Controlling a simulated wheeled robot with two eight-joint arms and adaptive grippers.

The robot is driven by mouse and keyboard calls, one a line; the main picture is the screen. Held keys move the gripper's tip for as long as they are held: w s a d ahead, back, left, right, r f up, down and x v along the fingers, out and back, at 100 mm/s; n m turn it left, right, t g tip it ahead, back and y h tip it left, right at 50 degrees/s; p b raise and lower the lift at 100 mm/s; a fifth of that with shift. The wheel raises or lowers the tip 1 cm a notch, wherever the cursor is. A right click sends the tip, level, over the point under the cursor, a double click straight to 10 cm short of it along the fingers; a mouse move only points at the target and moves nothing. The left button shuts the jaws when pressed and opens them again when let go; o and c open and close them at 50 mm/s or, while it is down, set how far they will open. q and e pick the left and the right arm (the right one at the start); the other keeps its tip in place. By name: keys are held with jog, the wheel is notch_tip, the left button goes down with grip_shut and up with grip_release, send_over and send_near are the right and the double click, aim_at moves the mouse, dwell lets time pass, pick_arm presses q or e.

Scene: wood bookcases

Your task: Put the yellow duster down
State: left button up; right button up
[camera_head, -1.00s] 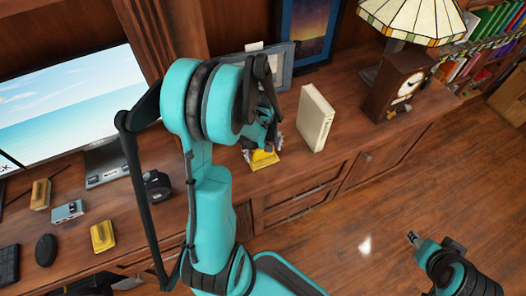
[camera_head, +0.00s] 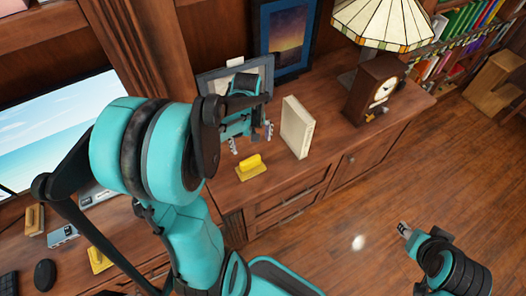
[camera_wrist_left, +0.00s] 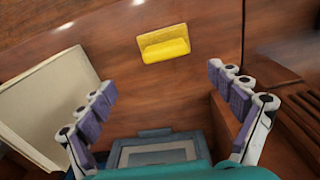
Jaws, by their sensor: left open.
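The yellow duster (camera_head: 251,167) lies on the wooden cabinet top, left of the upright cream book. It also shows in the left wrist view (camera_wrist_left: 164,44), beyond the fingertips and apart from them. My left gripper (camera_head: 252,139) is open and empty, above and behind the duster in the head view. Its spread fingers show in the left wrist view (camera_wrist_left: 168,108), with nothing between them touching. My right gripper (camera_head: 406,230) is at the lower right over the floor, well away from the duster; its jaw state is too small to tell.
The cream book (camera_head: 297,127) stands close to the right of my left gripper. A picture frame (camera_head: 206,84) is behind it. A clock (camera_head: 374,90) and a lamp (camera_head: 385,20) stand farther right. Another yellow object (camera_head: 98,260) lies on the desk at left. Cabinet top before the clock is clear.

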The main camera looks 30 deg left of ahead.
pick_arm(q)
jog(key=s+d+r+m+t, duration=0.3)
jog(key=d+m, duration=0.3)
jog(key=d, duration=0.2)
jog(key=s+d+r+m+t, duration=0.3)
jog(key=d+r+m, duration=0.2)
jog(key=d, duration=0.3)
jog(key=shift+r+m+t, duration=0.4)
jog(key=shift+r, duration=0.2)
